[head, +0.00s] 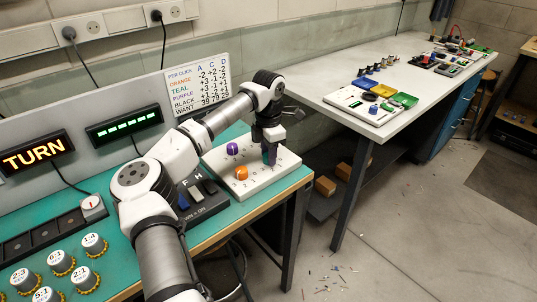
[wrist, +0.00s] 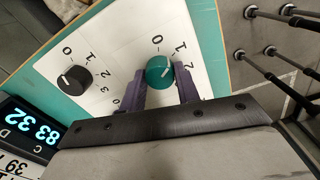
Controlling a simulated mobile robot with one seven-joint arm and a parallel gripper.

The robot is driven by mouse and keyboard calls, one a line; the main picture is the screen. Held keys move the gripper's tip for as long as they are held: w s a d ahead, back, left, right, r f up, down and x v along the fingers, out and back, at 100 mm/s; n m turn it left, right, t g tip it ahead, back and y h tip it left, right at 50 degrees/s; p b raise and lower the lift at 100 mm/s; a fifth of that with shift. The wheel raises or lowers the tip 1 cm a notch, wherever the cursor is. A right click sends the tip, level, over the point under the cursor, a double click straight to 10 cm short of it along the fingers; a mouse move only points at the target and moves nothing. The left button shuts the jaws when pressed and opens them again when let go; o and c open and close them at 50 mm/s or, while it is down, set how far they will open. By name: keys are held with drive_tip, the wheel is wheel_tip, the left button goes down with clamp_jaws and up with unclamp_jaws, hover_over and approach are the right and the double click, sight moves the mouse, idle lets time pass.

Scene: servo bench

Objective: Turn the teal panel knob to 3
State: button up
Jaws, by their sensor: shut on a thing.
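The teal knob (wrist: 159,72) sits on the white knob panel (wrist: 115,45). In the wrist view, the purple fingers of my gripper (wrist: 161,86) stand on either side of it, shut on the knob. A light pointer line shows on its top, but I cannot tell exactly which number it points at. A 0, a 1 and a 2 are printed beside the knob; the 3 is not clear. In the head view my gripper (head: 269,154) is down over the right part of the panel (head: 262,184) and mostly hides the teal knob.
A black knob (wrist: 72,78) is beside it; purple (head: 232,149) and orange (head: 241,173) knobs share the panel. A dark switch box (head: 200,198) stands left of it. A lit TURN sign (head: 36,152) and a number chart (head: 197,86) are behind. The bench edge is close in front.

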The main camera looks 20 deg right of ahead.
drive_tip(key=m, duration=0.4)
drive_tip(key=shift+m, duration=0.3)
drive_tip(key=m, duration=1.4)
drive_tip(key=shift+m+p, duration=0.35)
drive_tip(key=shift+m, duration=0.05)
drive_tip(key=o, duration=1)
